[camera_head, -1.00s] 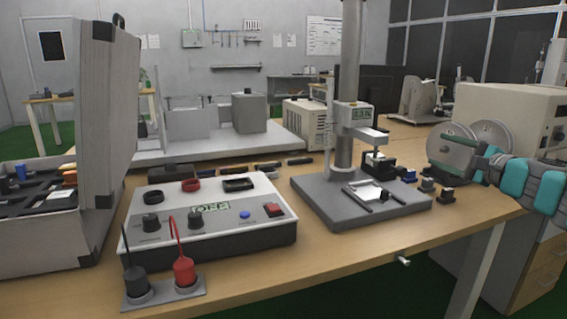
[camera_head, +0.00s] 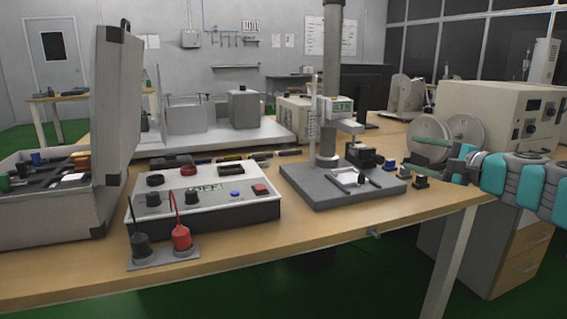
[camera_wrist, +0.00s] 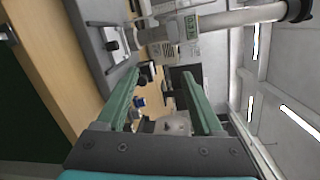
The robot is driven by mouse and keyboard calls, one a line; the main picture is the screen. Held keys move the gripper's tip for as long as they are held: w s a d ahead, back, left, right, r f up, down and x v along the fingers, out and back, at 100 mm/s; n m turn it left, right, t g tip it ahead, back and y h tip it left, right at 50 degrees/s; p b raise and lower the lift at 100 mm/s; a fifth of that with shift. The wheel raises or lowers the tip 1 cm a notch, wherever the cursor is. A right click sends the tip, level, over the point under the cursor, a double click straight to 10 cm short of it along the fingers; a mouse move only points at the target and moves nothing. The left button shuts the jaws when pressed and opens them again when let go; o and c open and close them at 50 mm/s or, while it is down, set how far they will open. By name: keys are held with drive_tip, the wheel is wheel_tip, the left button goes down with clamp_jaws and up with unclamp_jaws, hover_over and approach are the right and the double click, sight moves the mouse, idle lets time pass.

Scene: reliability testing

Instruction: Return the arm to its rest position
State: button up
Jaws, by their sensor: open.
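My gripper (camera_head: 440,155) is at the right of the head view, over the right end of the workbench and in front of the grey discs. In the wrist view my gripper (camera_wrist: 168,105) shows two green fingers spread well apart with nothing held between them. The teal and grey links of my arm reach in from the right edge of the head view. The test stand (camera_head: 325,185) with its column and small display stands to the left of my gripper, apart from it.
The workbench (camera_head: 330,233) carries a control box (camera_head: 210,215), red and black plugs in a holder (camera_head: 165,258), an open case (camera_head: 120,110) and small blocks (camera_head: 405,172). A beige machine (camera_head: 495,110) with grey discs (camera_head: 466,130) stands behind my gripper. Green floor is clear in front.

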drive_tip(key=s+a+f+n+g+y, duration=0.1)
drive_tip(key=s+a+f+n+g, duration=0.15)
drive_tip(key=a, duration=0.45)
drive_tip(key=s+a+f+n+g+b, duration=0.1)
drive_tip(key=s+a+f+n+g, duration=0.1)
drive_tip(key=s+a+f+n, duration=0.3)
drive_tip(key=s+a+f+n+g+y, duration=0.1)
drive_tip(key=s+a+g, duration=0.15)
drive_tip(key=a, duration=0.55)
drive_tip(key=s+a+f+n+g+h+b, duration=0.1)
drive_tip(key=s+a+f+n+g+h, duration=0.4)
drive_tip(key=s+f, duration=0.65)
drive_tip(key=s+d+f+g+h, duration=0.1)
drive_tip(key=s+d+f, duration=0.2)
drive_tip(key=s, duration=0.4)
drive_tip(key=s+d+f+n+g+h+b, duration=0.1)
drive_tip(key=s+d+f+g+h, duration=0.1)
drive_tip(key=s+f, duration=0.4)
drive_tip(key=s+d+f+n+g+h+b, duration=0.1)
drive_tip(key=s+d+f, duration=0.3)
drive_tip(key=s, duration=0.5)
drive_tip(key=shift+s+f+g+h, duration=0.15)
drive_tip(key=shift+f+g+h, duration=0.1)
drive_tip(key=shift+g+h, duration=0.2)
